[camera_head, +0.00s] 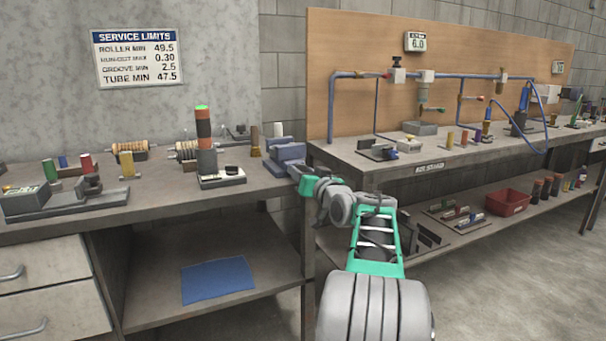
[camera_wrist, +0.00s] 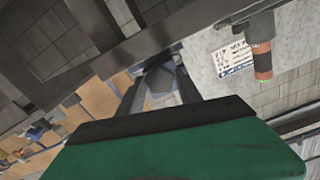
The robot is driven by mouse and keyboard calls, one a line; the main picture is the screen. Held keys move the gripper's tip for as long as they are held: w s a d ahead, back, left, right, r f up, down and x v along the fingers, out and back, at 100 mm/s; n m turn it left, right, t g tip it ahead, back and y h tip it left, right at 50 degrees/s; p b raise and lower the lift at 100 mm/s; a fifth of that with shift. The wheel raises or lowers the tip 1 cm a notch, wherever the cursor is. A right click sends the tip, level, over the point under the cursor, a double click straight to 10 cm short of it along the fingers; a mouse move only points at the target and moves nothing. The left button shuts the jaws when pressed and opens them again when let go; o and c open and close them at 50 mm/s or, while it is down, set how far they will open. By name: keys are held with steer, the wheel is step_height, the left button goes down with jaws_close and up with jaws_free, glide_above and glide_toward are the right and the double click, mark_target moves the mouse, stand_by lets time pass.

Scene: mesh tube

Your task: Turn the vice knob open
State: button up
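The blue vice (camera_head: 287,153) stands at the right end of the left bench. My gripper (camera_head: 298,174) reaches up to its front right side, close against the bench edge. In the wrist view, the two dark fingers of my gripper (camera_wrist: 160,88) stand apart. A rounded grey knob (camera_wrist: 161,77) shows between them, near their tips. I cannot tell whether the fingers touch it. In the head view, the gripper and arm hide the knob.
A dark and orange stacked tube (camera_head: 204,128) with a green top stands left of the vice. Spools and small tools lie farther left. A second bench (camera_head: 470,150) with blue piping stands to the right. A gap separates the benches.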

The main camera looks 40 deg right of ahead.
steer(key=o, duration=0.3)
steer(key=shift+o, duration=0.2)
steer(key=p+v, duration=0.1)
steer(key=v, duration=0.7)
